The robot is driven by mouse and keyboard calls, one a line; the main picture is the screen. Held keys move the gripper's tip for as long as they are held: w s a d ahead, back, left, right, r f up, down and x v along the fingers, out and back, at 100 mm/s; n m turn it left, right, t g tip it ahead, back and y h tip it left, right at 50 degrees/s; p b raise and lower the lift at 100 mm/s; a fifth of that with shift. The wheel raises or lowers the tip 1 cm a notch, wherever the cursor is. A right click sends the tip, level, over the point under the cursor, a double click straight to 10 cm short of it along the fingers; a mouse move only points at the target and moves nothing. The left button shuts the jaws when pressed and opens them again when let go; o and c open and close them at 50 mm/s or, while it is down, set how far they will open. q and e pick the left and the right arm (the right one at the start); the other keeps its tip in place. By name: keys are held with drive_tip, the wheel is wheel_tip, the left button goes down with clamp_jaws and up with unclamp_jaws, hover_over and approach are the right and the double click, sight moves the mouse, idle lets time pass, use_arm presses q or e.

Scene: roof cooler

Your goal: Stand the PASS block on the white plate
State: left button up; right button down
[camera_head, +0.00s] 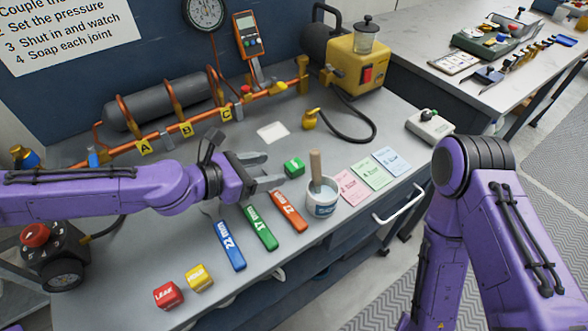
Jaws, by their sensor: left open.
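A small green block (294,166), its lettering too small to read for sure, sits on the grey bench; it is the only green block beside a red LEAK block and a yellow one. My left gripper (276,169) is open and empty, its two grey fingers pointing right toward the green block, which lies just beyond the fingertips. The white plate (272,132) lies flat and bare on the bench, behind the gripper. My right arm is at the right, but its gripper is out of view.
A white pot (322,198) with a brush stands right of the green block. Blue (230,245), green (260,228) and orange (289,211) bars lie in front. The red LEAK block (168,295) and yellow block (199,278) are front left. A hose fitting (311,119) lies right of the plate.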

sight(287, 168)
use_arm(q)
drive_tip(key=x, duration=0.5)
drive_tip(key=shift+d+f+b, duration=0.15)
drive_tip(key=shift+d+b, duration=0.15)
drive_tip(key=shift+d, duration=0.05)
drive_tip(key=shift+s+a, duration=0.1)
drive_tip(key=shift+c, duration=0.3)
drive_tip(key=c, duration=1.2)
drive_tip(key=shift+o, duration=0.2)
